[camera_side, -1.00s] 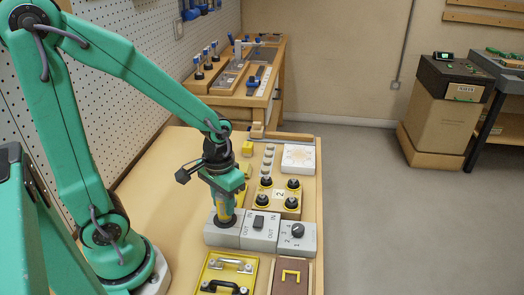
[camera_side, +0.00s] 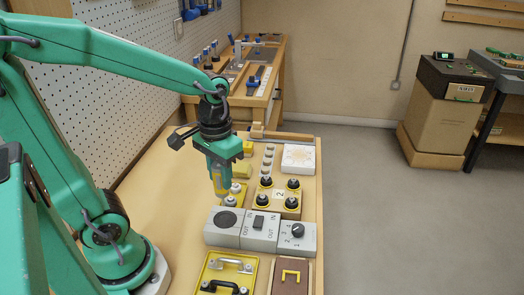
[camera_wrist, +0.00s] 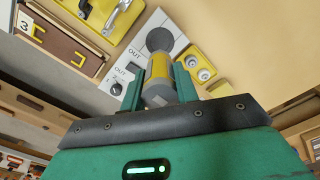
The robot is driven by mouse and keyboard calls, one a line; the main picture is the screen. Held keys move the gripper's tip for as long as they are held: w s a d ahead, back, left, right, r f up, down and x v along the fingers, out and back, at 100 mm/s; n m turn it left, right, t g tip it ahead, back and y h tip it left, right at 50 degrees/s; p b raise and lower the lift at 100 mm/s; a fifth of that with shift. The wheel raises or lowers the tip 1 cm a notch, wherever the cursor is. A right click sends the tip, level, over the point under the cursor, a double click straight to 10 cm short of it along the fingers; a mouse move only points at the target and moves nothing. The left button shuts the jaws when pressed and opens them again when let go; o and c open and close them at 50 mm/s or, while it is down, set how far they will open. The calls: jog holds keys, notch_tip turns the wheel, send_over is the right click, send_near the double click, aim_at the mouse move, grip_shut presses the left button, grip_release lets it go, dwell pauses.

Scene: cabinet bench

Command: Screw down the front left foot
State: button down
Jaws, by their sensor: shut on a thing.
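My gripper (camera_wrist: 159,88) is shut on a grey and yellow cylinder (camera_wrist: 158,66), which points away from the wrist camera. In the side view the cylinder (camera_side: 220,184) hangs upright below my gripper (camera_side: 220,172), above the area behind the grey block. A yellow block marked 2 (camera_side: 278,195) carries several black round feet with pale tops, standing to the right of the cylinder. I cannot tell which one is the front left foot. A small yellow plate with pale round fittings (camera_side: 232,197) is partly hidden by the cylinder; it also shows in the wrist view (camera_wrist: 197,68).
A grey block (camera_side: 224,232) with a dark round pad stands in front, joined by an IN/OUT switch block (camera_side: 260,233) and a dial block (camera_side: 297,239). Handles on a yellow plate (camera_side: 228,270) lie nearer. A white square panel (camera_side: 298,157) is behind. Bare tabletop lies left.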

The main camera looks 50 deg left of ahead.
jog(key=c, duration=1.9)
grip_release()
jog(key=shift+c, duration=0.4)
jog(key=shift+w, duration=0.15)
jog(key=shift+w+r, duration=0.1)
jog(key=shift+w, duration=0.1)
jog(key=w+d, duration=0.2)
jog(key=w, duration=0.6)
jog(key=w+d+r, duration=0.1)
jog(key=w+d, duration=0.1)
jog(key=w, duration=0.7)
jog(key=shift+d, duration=0.4)
